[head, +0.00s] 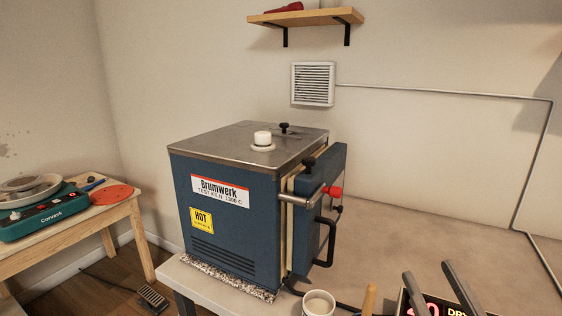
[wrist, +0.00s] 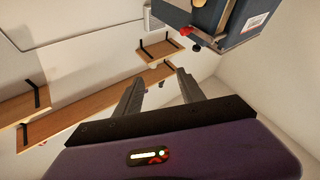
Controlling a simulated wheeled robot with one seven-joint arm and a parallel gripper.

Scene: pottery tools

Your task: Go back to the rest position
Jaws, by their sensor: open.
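My gripper (head: 430,288) shows at the bottom right of the head view as two dark fingertips, spread apart with nothing between them. In the wrist view my gripper (wrist: 158,92) also has its two fingers apart and empty, above a dark bar and my purple wrist housing. The fingers point toward wall shelves and a wall in that view. No object is held.
A blue kiln (head: 235,215) stands on a light table (head: 210,288), its door (head: 325,200) on the right side. A wooden table (head: 75,225) with a teal device (head: 40,222) stands left.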

